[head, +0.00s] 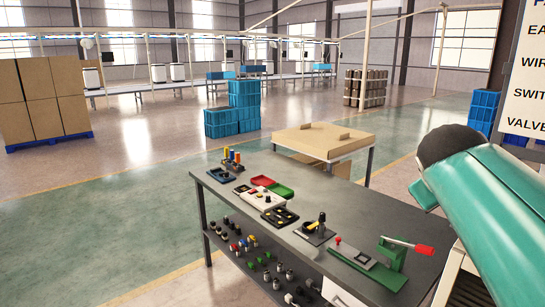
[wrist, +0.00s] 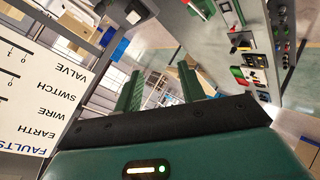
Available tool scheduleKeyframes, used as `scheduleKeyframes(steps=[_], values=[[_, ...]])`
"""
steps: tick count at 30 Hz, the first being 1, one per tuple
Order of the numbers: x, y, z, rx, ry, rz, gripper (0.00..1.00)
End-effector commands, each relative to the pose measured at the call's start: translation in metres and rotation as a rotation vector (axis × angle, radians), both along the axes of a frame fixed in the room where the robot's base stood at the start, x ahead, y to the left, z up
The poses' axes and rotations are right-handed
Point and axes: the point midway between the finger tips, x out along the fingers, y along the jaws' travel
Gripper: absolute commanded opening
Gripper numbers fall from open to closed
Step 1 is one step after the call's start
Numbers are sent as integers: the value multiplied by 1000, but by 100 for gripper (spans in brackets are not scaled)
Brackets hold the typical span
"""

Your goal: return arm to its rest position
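My teal arm (head: 490,200) is raised at the right of the head view, beside the workbench, with a dark rounded part at its upper end. My gripper (wrist: 159,74) shows in the wrist view. Its two green fingers stand apart with nothing between them, so it is open and empty. The fingers are not clearly seen in the head view. The wrist view is turned roughly upside down.
A grey workbench (head: 213,184) carries trays, small fixtures and a green press with a red handle (head: 424,250). A fault sign (head: 525,85) stands close to my arm; it also shows in the wrist view (wrist: 35,95). A wooden-topped table (head: 322,147) stands behind. Floor at left is clear.

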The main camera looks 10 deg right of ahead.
Motion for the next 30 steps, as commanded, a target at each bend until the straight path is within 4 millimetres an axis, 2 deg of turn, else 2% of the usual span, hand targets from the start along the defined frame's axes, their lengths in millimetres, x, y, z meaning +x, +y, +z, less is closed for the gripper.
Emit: scheduleKeyframes(steps=[1, 5, 9, 12, 15, 19, 30], values=[[0, 30, -22, 74, -3, 33, 40], [-7, 101, -78, 267, 5, 91, 40], [-30, 174, -137, 470, 48, 136, 40], [-52, 215, -173, 590, 90, 151, 40], [-69, 243, -197, 675, 127, 154, 40], [-80, 257, -211, 721, 150, 153, 40], [-80, 258, -212, 724, 151, 151, 40]])
